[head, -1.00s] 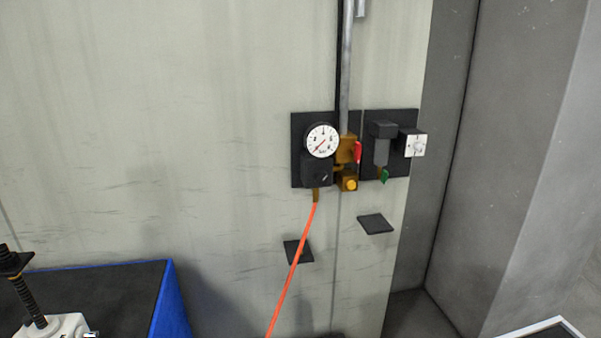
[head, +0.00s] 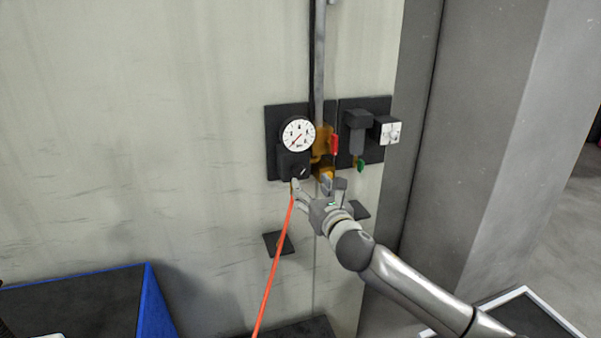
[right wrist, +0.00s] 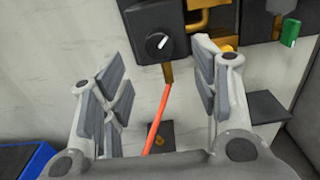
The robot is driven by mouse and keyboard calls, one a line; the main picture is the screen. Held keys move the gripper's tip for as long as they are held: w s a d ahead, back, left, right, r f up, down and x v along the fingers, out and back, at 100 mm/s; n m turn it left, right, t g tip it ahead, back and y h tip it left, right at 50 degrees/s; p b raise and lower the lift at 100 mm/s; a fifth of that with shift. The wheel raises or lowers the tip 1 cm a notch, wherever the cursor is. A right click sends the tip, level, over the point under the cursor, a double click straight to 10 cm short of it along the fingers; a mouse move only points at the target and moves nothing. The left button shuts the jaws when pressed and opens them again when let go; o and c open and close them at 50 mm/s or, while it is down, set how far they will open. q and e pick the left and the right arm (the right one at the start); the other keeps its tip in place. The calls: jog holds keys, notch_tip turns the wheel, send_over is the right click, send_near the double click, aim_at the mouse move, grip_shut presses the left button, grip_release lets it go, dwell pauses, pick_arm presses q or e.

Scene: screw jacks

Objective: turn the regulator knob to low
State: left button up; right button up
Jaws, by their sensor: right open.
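The regulator is a black box (head: 292,161) under a round white pressure gauge (head: 298,134) on a black wall plate. Its knob (right wrist: 158,45) is a dark round disc with a white pointer line slanting up to the right; the pointer also shows small in the head view. I cannot read any low mark. My right gripper (head: 318,187) is open and empty, just below and in front of the regulator. In the right wrist view its fingers (right wrist: 160,75) are spread, with the knob ahead between and beyond them. My left gripper is not in view.
An orange-red hose (head: 273,262) hangs from the regulator. A red lever (head: 335,144), brass fittings, a green handle (head: 359,165) and a white-faced box (head: 391,132) sit to the right. A blue-edged dark surface (head: 80,305) stands lower left. Wall left of the plate is clear.

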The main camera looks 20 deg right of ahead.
aim_at(300, 174)
jog(key=shift+w+a+p, duration=0.2)
jog(key=shift+w+p, duration=0.7)
jog(key=shift+w, duration=2.9)
jog(key=c, duration=1)
jog(key=shift+c, duration=0.2)
